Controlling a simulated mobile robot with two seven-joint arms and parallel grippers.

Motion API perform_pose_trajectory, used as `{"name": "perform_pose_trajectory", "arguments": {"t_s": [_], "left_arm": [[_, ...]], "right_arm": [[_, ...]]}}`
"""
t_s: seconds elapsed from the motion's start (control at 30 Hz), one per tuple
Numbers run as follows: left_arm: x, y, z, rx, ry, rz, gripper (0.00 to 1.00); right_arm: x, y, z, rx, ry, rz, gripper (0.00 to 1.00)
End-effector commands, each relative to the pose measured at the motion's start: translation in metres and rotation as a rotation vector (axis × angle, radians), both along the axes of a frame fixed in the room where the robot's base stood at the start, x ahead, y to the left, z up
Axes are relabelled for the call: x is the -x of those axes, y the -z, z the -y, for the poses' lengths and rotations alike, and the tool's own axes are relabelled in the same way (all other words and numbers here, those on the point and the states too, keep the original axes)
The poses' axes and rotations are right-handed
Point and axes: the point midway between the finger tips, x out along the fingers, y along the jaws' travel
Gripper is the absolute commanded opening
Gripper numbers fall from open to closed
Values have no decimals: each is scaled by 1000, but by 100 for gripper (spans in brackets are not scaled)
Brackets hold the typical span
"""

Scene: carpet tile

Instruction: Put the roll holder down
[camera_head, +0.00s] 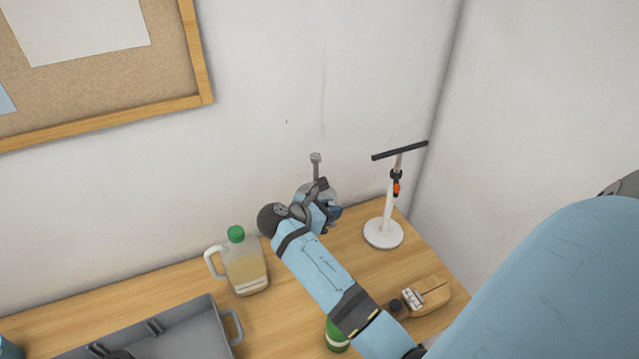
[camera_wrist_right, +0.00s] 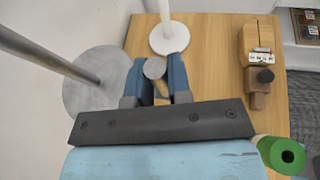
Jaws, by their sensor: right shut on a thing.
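The roll holder is a grey metal stand with a round base plate (camera_wrist_right: 75,95) and a thin post (camera_wrist_right: 45,55). In the head view its post top (camera_head: 315,158) rises behind my right gripper (camera_head: 322,212). My right gripper (camera_wrist_right: 155,85) is shut on a grey, round-ended part of the holder, which shows between its blue fingers in the right wrist view. The gripper and wrist hide much of the holder in the head view. I cannot tell whether the base touches the table.
A white stand with a black crossbar (camera_head: 384,232) is close right of the gripper. A wooden block-like tool (camera_head: 428,296), a green-ended item (camera_head: 337,336), a green-capped jug (camera_head: 246,270) and a grey tray (camera_head: 185,335) are on the wooden table (camera_head: 350,262). Walls stand close behind.

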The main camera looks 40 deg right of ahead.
Motion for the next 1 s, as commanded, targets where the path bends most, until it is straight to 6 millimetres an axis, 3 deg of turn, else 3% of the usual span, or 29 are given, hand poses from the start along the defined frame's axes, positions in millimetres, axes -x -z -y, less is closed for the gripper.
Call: {"name": "perform_pose_trajectory", "arguments": {"t_s": [0.17,0.5,1.0], "left_arm": [[-2,-3,0,0,1,4,63],[-3,-5,0,0,0,6,63],[0,0,0,1,-2,0,63]], "right_arm": [[0,36,0,-1,-3,-7,0],[0,125,0,0,-4,-5,0],[-1,189,0,0,-5,-2,0]]}}
